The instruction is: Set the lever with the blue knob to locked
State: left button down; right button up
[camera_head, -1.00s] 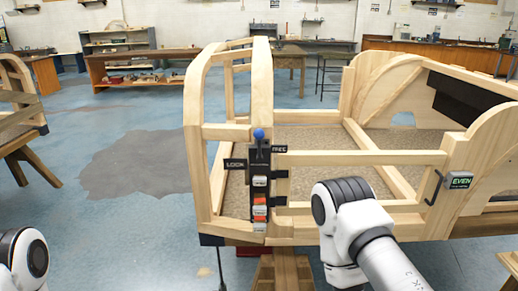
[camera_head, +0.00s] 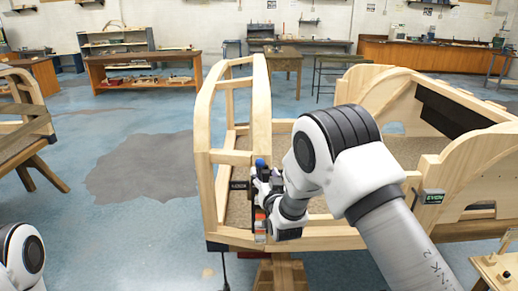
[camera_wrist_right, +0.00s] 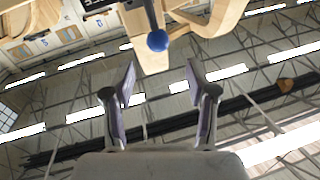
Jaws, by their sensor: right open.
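The blue knob (camera_head: 260,163) of the lever shows just left of my right wrist in the head view, on the front post of the wooden bodyframe (camera_head: 205,160). The LOCK label (camera_head: 239,185) is left of it; the FREE label is hidden behind my arm. In the right wrist view, the blue knob (camera_wrist_right: 157,40) sits on a dark lever rod (camera_wrist_right: 150,12). My right gripper (camera_wrist_right: 160,73) is open and empty, with the knob just beyond and between its fingertips. Contact cannot be told. My left arm shows at the lower left, its gripper out of view.
Orange and white parts (camera_head: 260,222) sit on the post below the lever. A dark EVEN label box (camera_head: 431,196) is on the frame at right. Another wooden frame (camera_head: 22,125) stands at far left. The blue floor between the frames is open.

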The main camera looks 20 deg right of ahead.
aim_at(261, 165)
jog(key=w, duration=0.2)
jog(key=w+p, duration=0.1)
jog(key=w, duration=0.1)
jog(key=w+p, duration=0.1)
jog(key=w, duration=0.2)
jog(key=shift+d+f, duration=0.2)
jog(key=shift+d, duration=0.15)
jog(key=shift+w+d+f, duration=0.1)
jog(key=shift+w, duration=0.35)
grip_shut()
